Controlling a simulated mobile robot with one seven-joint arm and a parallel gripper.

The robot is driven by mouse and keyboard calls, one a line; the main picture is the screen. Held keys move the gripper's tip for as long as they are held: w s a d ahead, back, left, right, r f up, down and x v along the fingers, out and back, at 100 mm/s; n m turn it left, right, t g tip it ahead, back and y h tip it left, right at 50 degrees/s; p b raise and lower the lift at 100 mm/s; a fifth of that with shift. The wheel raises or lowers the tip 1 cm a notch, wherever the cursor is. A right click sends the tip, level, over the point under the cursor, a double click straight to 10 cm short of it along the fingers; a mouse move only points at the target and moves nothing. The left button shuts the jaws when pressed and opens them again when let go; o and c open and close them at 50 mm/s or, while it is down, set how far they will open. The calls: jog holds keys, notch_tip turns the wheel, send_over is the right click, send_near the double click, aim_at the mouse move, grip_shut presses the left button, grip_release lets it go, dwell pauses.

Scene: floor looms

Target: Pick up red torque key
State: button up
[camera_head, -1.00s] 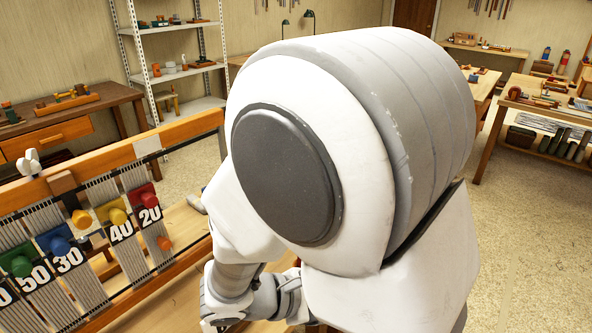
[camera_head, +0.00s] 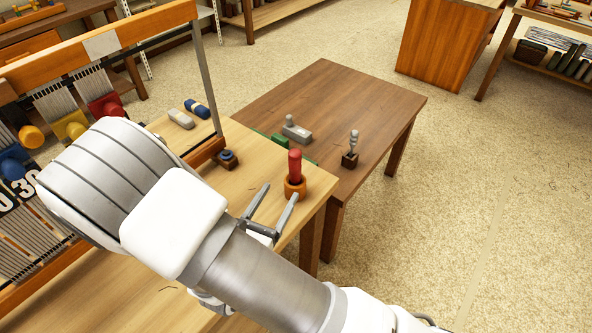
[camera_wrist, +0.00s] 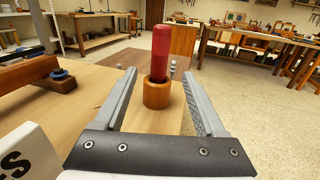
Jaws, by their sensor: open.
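The red torque key (camera_head: 295,163) stands upright in an orange-brown round holder (camera_head: 294,188) near the right end of the light wooden loom bench. In the wrist view the red key (camera_wrist: 160,52) rises from its holder (camera_wrist: 156,94), lying between the lines of my two fingers and beyond them. My gripper (camera_head: 278,198) is open and empty, a short way in front of the key on its near left side. Its fingers also show in the wrist view (camera_wrist: 158,95), spread to either side of the key. They do not appear to touch it.
A loom frame (camera_head: 100,38) with coloured knobs and number plates stands at the left. A small blue-topped piece (camera_head: 228,158) sits by its post. A dark brown table (camera_head: 345,100) behind holds small tools. Open floor lies at the right.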

aim_at(300, 158)
jog(key=b+x, duration=0.1)
jog(key=x, duration=1.2)
jog(key=shift+w+r+b, duration=0.1)
jog(key=shift+b, duration=0.2)
grip_shut()
